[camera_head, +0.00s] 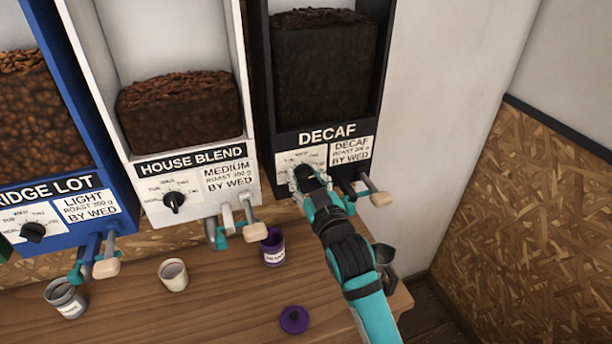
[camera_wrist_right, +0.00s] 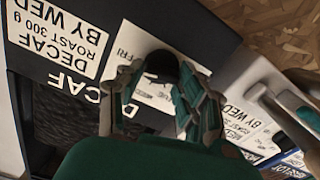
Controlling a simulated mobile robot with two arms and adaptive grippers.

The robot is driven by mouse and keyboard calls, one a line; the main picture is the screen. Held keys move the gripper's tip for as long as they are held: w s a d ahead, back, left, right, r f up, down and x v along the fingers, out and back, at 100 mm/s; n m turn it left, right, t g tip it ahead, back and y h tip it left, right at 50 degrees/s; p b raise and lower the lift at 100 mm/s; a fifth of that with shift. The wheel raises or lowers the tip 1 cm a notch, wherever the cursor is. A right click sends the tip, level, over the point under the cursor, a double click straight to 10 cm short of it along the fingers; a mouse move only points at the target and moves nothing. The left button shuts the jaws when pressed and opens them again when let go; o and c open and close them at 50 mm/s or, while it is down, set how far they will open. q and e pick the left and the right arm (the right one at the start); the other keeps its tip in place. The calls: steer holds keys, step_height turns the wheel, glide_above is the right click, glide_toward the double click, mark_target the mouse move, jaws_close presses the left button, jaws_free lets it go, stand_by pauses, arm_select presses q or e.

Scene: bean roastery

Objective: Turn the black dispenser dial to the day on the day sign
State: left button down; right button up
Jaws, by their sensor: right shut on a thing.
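The black DECAF dispenser (camera_head: 268,138) hangs on the wall at upper middle right in the head view. Its white day card (camera_head: 288,160) is partly covered by my right gripper (camera_head: 309,180). In the right wrist view the black dial (camera_wrist_right: 162,65) shows between the fingers of my right gripper (camera_wrist_right: 160,78), which is shut on it. Where the dial points is hidden. The sign beside it (camera_head: 351,150) reads "DECAF ROAST 300 g BY WED"; it shows upside down in the wrist view (camera_wrist_right: 65,40). My left gripper is not in view.
The white HOUSE BLEND dispenser (camera_head: 192,158) and a blue one (camera_head: 48,188) hang to the left, each with its own dial. A purple canister (camera_head: 273,248), a purple lid (camera_head: 294,320) and two cups stand on the wooden counter (camera_head: 215,315). The DECAF lever (camera_head: 378,197) is close to my right gripper.

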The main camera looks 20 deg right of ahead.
steer(key=shift+f+m, duration=0.15)
steer(key=shift+m, duration=0.35)
steer(key=o, duration=1.2)
steer(key=shift+c, duration=0.2)
steer(key=shift+s, duration=0.25)
steer(key=s, duration=1.1)
steer(key=shift+s+d, duration=0.2)
steer(key=shift+s, duration=0.1)
